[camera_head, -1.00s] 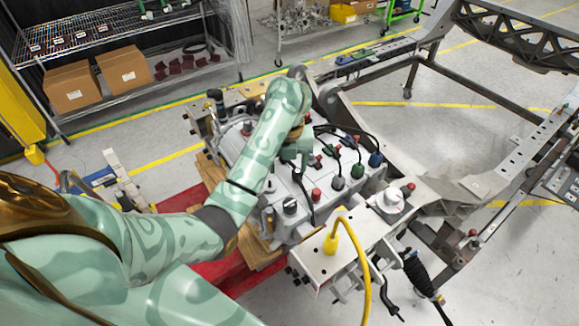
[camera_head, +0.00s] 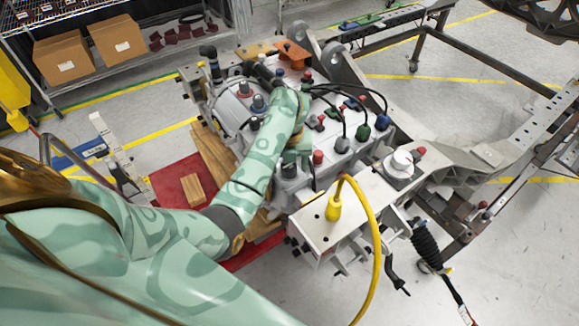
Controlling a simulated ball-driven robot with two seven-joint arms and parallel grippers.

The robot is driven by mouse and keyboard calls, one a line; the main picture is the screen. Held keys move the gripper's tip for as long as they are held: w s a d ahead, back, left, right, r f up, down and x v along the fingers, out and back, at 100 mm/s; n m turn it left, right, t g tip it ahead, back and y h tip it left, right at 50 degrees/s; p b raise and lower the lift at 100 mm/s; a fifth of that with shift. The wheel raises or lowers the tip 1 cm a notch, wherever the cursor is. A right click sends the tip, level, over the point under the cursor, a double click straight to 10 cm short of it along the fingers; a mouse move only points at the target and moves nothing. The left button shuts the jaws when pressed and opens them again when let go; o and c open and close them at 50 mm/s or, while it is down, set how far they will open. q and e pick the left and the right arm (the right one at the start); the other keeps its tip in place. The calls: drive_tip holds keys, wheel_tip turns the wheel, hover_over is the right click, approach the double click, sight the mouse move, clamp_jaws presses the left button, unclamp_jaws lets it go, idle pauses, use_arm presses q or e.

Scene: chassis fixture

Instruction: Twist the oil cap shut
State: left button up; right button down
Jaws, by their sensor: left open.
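A dark round cap (camera_head: 289,171), which looks like the oil cap, sits on the near part of the grey engine block (camera_head: 268,190). My left arm comes in from the left and bends down over the block. My left gripper (camera_head: 292,158) is open and points down right at the dark cap. The forearm and wrist cover part of the cap and the block, so I cannot tell whether the fingers are around the cap or just above it. My right gripper is not in view.
A red-topped cap (camera_head: 318,158) stands close to the right of the gripper. Black cables with green and blue plugs (camera_head: 363,132) arch over the block. A yellow hose (camera_head: 372,215) and a white cap (camera_head: 402,160) are on the near right side.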

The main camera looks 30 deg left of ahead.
use_arm(q)
drive_tip(key=c, duration=1.2)
drive_tip(key=shift+r+m+p, duration=0.1)
drive_tip(key=shift+m+p, duration=0.55)
drive_tip(key=shift+m, duration=0.35)
drive_tip(key=shift+d+m+p, duration=0.1)
drive_tip(key=shift+m+p, duration=0.2)
drive_tip(key=shift+m, duration=0.5)
drive_tip(key=shift+f+m, duration=0.2)
drive_tip(key=shift+m, duration=0.1)
drive_tip(key=shift+r+m+p, duration=0.15)
drive_tip(key=shift+m+p, duration=0.5)
drive_tip(key=shift+m, duration=0.35)
drive_tip(key=shift+m+p, duration=0.3)
drive_tip(key=shift+m, duration=0.5)
drive_tip(key=shift+f, duration=0.2)
